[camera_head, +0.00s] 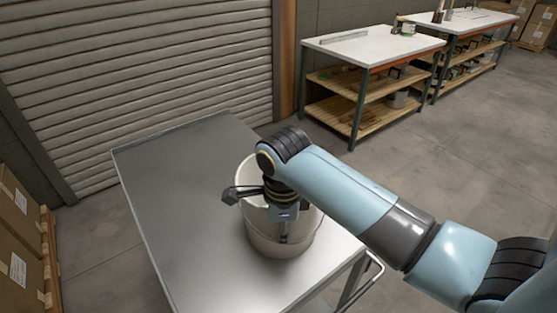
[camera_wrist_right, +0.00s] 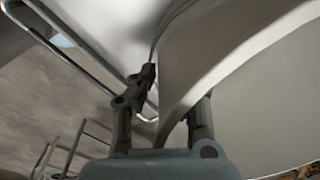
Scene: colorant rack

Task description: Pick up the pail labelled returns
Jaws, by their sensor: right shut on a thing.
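A white pail (camera_head: 270,237) stands upright on the metal cart top, near its right edge. No label shows on the part of it that I see. My right gripper (camera_head: 283,235) reaches down over the pail and is shut on its wall. In the right wrist view the two fingers (camera_wrist_right: 165,115) lie on either side of the pail's rim (camera_wrist_right: 185,100). The wrist and arm hide part of the pail's opening. My left gripper is not in view.
The metal cart (camera_head: 180,200) has clear room left of the pail and a handle (camera_head: 365,285) at its right. Workbenches (camera_head: 370,48) with shelves stand at the back right. Cardboard boxes (camera_head: 20,235) are at the left, and a roller shutter (camera_head: 130,75) is behind.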

